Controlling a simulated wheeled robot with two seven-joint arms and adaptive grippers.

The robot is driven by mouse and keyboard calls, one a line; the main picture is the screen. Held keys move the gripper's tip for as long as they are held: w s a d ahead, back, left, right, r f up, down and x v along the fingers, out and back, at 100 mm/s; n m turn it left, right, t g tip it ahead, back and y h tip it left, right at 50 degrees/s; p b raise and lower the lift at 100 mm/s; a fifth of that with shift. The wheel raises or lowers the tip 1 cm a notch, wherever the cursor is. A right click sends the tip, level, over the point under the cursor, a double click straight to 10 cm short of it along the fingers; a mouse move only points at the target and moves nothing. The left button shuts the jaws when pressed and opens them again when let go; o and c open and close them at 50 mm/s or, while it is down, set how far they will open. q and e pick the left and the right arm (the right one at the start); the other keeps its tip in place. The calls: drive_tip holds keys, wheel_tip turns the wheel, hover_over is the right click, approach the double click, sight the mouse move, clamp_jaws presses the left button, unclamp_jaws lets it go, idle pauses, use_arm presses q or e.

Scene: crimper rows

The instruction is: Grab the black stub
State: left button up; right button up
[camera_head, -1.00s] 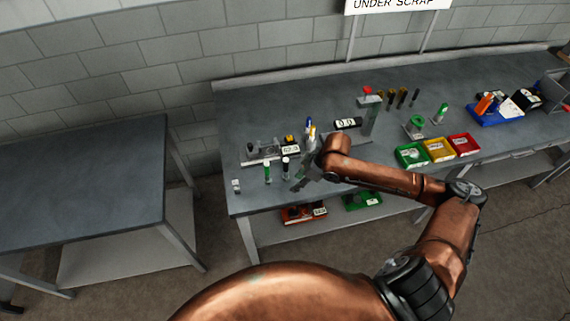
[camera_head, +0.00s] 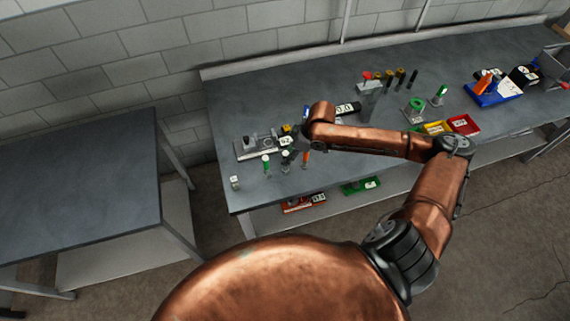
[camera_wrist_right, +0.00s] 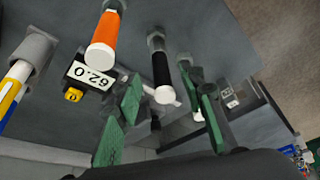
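The black stub (camera_head: 286,160) stands on the bench near its front left, between a green stub (camera_head: 266,165) and an orange stub (camera_head: 306,159). In the right wrist view the black stub (camera_wrist_right: 160,68) shows with a white end. My right gripper (camera_wrist_right: 168,90) is open there, its green-padded fingers apart on either side of the black stub's white end. I cannot tell whether they touch it. The green stub (camera_wrist_right: 186,78) is close by the right-hand finger, and the orange stub (camera_wrist_right: 104,32) is left of the fingers. In the head view my wrist hides most of the gripper. My left gripper is not in view.
A grey fixture (camera_head: 255,147) and a number display (camera_wrist_right: 88,76) stand behind the stubs. A small white block (camera_head: 235,182) is at the bench's left end. An empty table (camera_head: 75,185) stands left.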

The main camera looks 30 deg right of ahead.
drive_tip(key=x, duration=0.3)
drive_tip(key=shift+f, duration=0.1)
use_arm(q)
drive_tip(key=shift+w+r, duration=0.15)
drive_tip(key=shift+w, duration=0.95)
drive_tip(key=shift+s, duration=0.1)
use_arm(e)
drive_tip(key=shift+a, duration=0.1)
drive_tip(key=c, duration=0.5)
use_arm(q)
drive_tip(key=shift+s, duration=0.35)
use_arm(e)
clamp_jaws()
